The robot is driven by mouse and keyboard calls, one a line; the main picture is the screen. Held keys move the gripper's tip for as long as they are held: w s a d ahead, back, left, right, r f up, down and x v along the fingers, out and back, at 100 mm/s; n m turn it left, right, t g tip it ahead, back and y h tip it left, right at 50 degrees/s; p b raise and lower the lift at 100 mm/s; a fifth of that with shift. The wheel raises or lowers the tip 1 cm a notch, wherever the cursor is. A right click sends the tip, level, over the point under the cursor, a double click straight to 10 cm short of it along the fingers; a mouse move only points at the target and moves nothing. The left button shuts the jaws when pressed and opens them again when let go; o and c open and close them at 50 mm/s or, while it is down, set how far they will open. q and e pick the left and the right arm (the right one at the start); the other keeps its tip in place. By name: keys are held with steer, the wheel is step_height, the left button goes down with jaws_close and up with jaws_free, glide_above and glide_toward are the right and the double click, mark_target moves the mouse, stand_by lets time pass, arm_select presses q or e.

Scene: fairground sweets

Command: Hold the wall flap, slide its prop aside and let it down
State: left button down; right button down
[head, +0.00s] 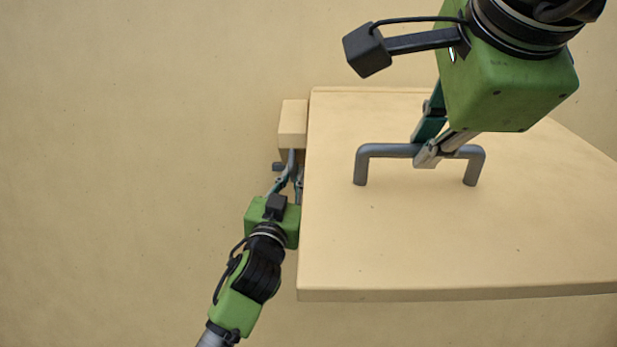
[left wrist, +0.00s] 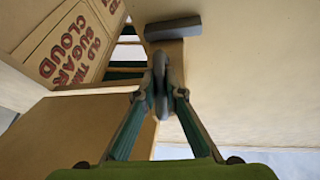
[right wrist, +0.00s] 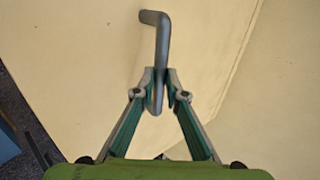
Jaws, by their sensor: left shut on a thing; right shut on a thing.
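The wall flap (head: 400,240) is a cream board standing out from the wall, with a grey bar handle (head: 372,151) on its upper face. My right gripper (head: 428,158) is shut on this handle; the right wrist view (right wrist: 159,85) shows the bar between its fingers. At the flap's left edge, by a cream block (head: 293,122), is the grey prop (head: 291,160). My left gripper (head: 289,182) is shut on the prop; the left wrist view (left wrist: 160,85) shows a grey grip between its fingers. Most of the prop is hidden under and beside the flap.
The cream wall (head: 130,130) fills the background and is bare at the left. In the left wrist view a sign with red lettering (left wrist: 75,48) stands at the upper left, near the cream surfaces around the gripper.

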arm_select(q)
steer(key=shift+w+a, duration=0.1)
steer(key=shift+a, duration=0.1)
steer(key=c, duration=2.1)
jaws_free()
steer(key=shift+a, duration=0.15)
steer(key=shift+s+f, duration=0.15)
steer(key=shift+s, duration=0.2)
steer(key=v, duration=1.1)
steer(key=shift+s, duration=0.2)
steer(key=shift+f, duration=0.2)
